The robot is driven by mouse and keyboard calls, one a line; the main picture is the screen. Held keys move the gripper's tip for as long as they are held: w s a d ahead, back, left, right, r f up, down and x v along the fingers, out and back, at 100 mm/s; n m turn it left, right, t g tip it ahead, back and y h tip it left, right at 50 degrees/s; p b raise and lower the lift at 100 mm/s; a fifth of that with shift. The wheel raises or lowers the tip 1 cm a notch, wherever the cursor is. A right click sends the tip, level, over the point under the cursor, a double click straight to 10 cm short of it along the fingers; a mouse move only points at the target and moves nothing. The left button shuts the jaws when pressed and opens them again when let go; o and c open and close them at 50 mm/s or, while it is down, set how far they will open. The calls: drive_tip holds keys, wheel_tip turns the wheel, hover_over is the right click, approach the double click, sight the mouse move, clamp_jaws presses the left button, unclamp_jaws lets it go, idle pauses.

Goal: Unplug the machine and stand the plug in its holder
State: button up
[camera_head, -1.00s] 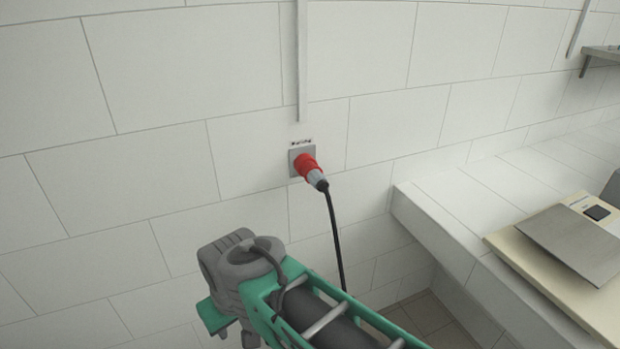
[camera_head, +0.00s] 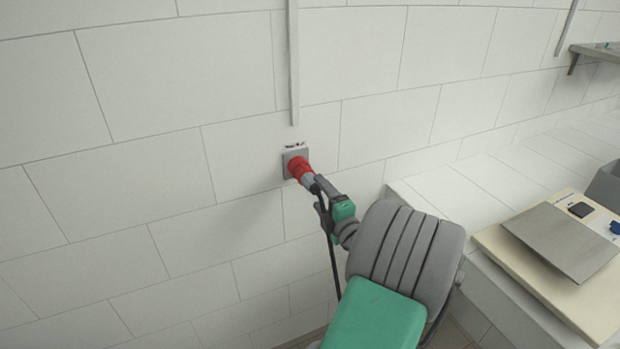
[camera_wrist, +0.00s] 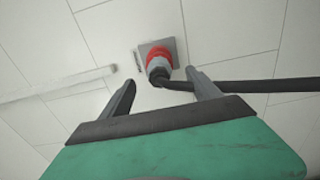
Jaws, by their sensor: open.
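The red plug (camera_head: 301,170) sits in the grey wall socket (camera_head: 289,156), with its black cable (camera_head: 331,244) hanging down. In the wrist view the red plug (camera_wrist: 158,58) with its grey back end is in the socket plate (camera_wrist: 175,46), ahead of my fingertips. My gripper (camera_wrist: 161,83) is open, one finger on each side of the line to the plug's back end. In the head view my gripper (camera_head: 322,190) is right at the plug's rear and hides part of it. I cannot tell if the fingers touch it. No holder is identifiable.
A pale conduit (camera_head: 293,60) runs up the wall above the socket. To the right is a white tiled counter (camera_head: 470,195) bearing a cream-coloured device with a metal plate (camera_head: 562,243). A shelf (camera_head: 597,50) is at upper right. The wall left of the socket is clear.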

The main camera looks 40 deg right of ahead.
sight(312, 183)
drive_tip(key=shift+r, duration=0.1)
drive_tip(key=shift+w+p, duration=0.25)
drive_tip(key=shift+p, duration=0.05)
drive_tip(key=p+x, duration=0.3)
drive_tip(key=x, duration=0.1)
drive_tip(key=shift+w+d+r+p, duration=0.1)
drive_tip(key=shift+w+r+p, duration=0.1)
drive_tip(key=shift+w+p, duration=0.15)
drive_tip(key=w+b, duration=0.2)
drive_tip(key=w+d+b, duration=0.1)
drive_tip(key=shift+f, duration=0.4)
drive_tip(key=shift+w+d+r, duration=0.1)
drive_tip(key=shift+w+r, duration=0.05)
drive_tip(key=shift+w, duration=0.2)
drive_tip(key=shift+b, duration=1.7)
drive_tip(key=shift+c, duration=0.3)
